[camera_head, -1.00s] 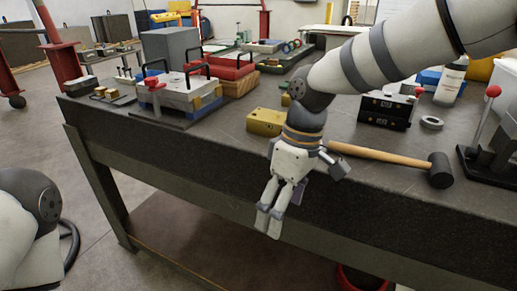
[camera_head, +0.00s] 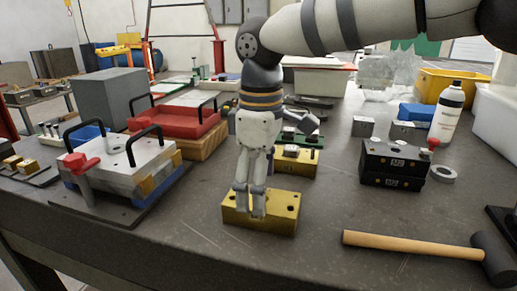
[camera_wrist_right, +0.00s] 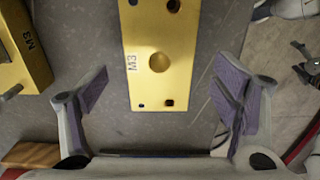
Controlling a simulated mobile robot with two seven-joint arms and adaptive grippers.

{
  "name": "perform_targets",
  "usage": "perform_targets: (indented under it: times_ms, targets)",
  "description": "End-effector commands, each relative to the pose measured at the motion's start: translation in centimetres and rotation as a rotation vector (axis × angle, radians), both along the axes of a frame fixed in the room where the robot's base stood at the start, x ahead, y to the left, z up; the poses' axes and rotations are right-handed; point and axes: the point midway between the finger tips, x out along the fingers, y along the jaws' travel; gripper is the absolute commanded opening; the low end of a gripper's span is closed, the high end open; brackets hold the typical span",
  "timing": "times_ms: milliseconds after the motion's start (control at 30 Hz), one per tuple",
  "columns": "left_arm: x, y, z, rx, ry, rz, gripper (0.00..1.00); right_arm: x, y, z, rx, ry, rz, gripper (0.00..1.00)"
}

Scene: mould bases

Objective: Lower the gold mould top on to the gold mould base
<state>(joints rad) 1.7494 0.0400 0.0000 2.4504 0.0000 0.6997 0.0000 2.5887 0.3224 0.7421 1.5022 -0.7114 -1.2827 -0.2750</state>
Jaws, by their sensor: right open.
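A gold block with holes, likely the mould top (camera_head: 283,212), lies on the dark bench. It shows in the right wrist view, marked M3 (camera_wrist_right: 160,35). A second gold block, likely the mould base (camera_head: 297,165), sits just behind it, apart from it. In the wrist view this second block (camera_wrist_right: 22,50) is at the upper left, with a grey pin beside its edge. My right gripper (camera_head: 249,211) points down over the front block. Its fingers (camera_wrist_right: 158,90) are spread on both sides of the block's line, with nothing between them visibly gripped. My left gripper is out of view.
A mallet (camera_head: 410,245) lies at the right front. Black blocks (camera_head: 393,165) and a white bottle (camera_head: 447,115) stand to the right. A white mould assembly (camera_head: 125,160) and a red one (camera_head: 175,120) stand left. Bare bench lies around the front block.

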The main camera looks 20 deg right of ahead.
Motion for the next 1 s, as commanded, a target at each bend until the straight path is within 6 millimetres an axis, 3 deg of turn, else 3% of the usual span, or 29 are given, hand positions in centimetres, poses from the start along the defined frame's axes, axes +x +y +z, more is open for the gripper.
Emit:
perform_targets:
  times_ms: [200, 533, 900, 1000]
  targets:
    - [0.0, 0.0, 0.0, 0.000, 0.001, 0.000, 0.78, 0.0, 0.0, -3.3, 0.001, 0.000, 0.001, 0.82]
    - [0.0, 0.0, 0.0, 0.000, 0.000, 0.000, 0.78, 0.0, 0.0, -3.9, 0.001, -0.003, 0.000, 0.82]
    - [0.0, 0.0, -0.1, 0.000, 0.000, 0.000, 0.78, 0.0, 0.0, -3.9, 0.000, -0.001, 0.000, 0.00]
    - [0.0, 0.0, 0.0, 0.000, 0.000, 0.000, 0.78, 0.1, 0.0, -3.7, 0.001, -0.004, 0.000, 0.00]
